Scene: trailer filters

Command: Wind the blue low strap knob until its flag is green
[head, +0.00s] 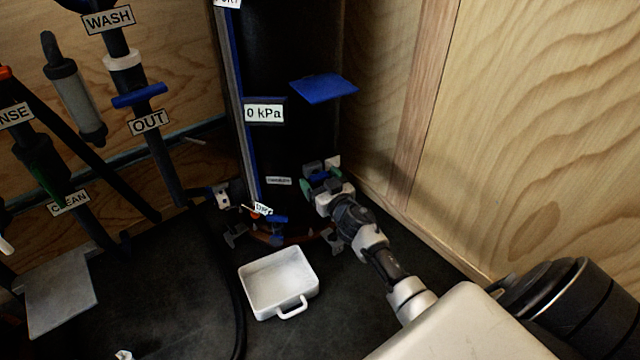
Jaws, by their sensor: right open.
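The black filter vessel (290,140) stands in the corner with a "0 kPa" readout on its front. My right gripper (321,178) is at the vessel's lower right side, with its fingers open around or right beside a small blue knob (318,168). Whether the fingers touch the knob is too small to tell. Small green patches show at both sides of the fingers; I cannot tell whether either is a flag or part of the gripper. A pale tag (333,161) shows just behind the knob. My left gripper is not in view.
A white tray with a handle (297,306) lies on the dark floor before the vessel. A blue plate (323,88) juts from the vessel above my right gripper. A wooden wall (530,130) stands close on the right. Pipes labelled WASH, OUT and CLEAN fill the left.

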